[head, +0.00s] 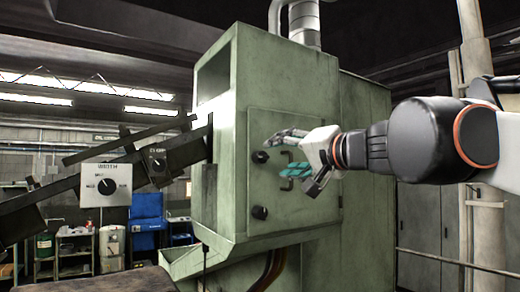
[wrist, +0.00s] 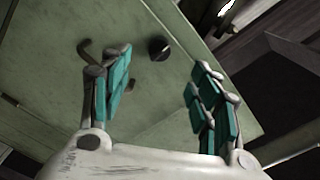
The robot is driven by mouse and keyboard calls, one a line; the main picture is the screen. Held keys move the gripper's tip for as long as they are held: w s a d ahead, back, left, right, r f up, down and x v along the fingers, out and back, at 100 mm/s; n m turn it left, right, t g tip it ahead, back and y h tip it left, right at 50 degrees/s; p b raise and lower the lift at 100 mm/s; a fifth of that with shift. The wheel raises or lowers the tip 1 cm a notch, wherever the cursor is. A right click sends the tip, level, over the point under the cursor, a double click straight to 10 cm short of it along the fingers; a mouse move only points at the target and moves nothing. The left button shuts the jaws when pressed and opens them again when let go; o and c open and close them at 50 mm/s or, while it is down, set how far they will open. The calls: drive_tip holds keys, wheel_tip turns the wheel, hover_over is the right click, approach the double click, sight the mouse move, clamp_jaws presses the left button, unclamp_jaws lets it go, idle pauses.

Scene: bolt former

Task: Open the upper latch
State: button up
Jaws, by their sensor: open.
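The green machine (head: 240,120) has a panel door (head: 275,125) on its front. The upper latch, a dark round knob (head: 260,157), sits at the door's left edge. A matching lower latch (head: 259,212) is below it. A bent door handle (head: 291,171) is to the right, partly behind my fingers. My gripper (head: 296,163) is open and empty in front of the door, right of the upper latch. In the wrist view, one black knob (wrist: 158,48) lies beyond the gap between the teal fingers (wrist: 163,92), apart from them.
A dark chute (head: 110,175) with a dial box (head: 104,185) runs into the machine's left side. A green tray lip (head: 195,262) juts out below. Pipes (head: 302,20) rise from the top. Grey cabinets (head: 420,225) stand behind at right.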

sight(264, 157)
drive_tip(key=x, duration=0.8)
drive_tip(key=shift+a+f, duration=0.1)
drive_tip(key=shift+w+a+f+n+b, duration=0.1)
drive_tip(key=shift+w+n+b, duration=0.2)
drive_tip(key=shift+n, duration=0.2)
drive_tip(key=shift+s+n, duration=0.1)
drive_tip(key=shift+n, duration=0.5)
drive_tip(key=n, duration=0.2)
drive_tip(key=shift+s+d+n+b, duration=0.2)
drive_tip(key=shift+s+n+b, duration=0.1)
drive_tip(key=shift+s+b, duration=0.1)
drive_tip(key=shift+w+a+n, duration=0.1)
drive_tip(key=shift+w+n, duration=0.2)
drive_tip(key=shift+n, duration=0.8)
drive_tip(key=shift+n+p, duration=0.35)
drive_tip(key=shift+n, duration=0.25)
drive_tip(key=shift+s+n, duration=0.2)
drive_tip(key=shift+n, duration=0.6)
drive_tip(key=shift+w+n, duration=0.1)
drive_tip(key=shift+n, duration=0.5)
drive_tip(key=shift+c, duration=0.3)
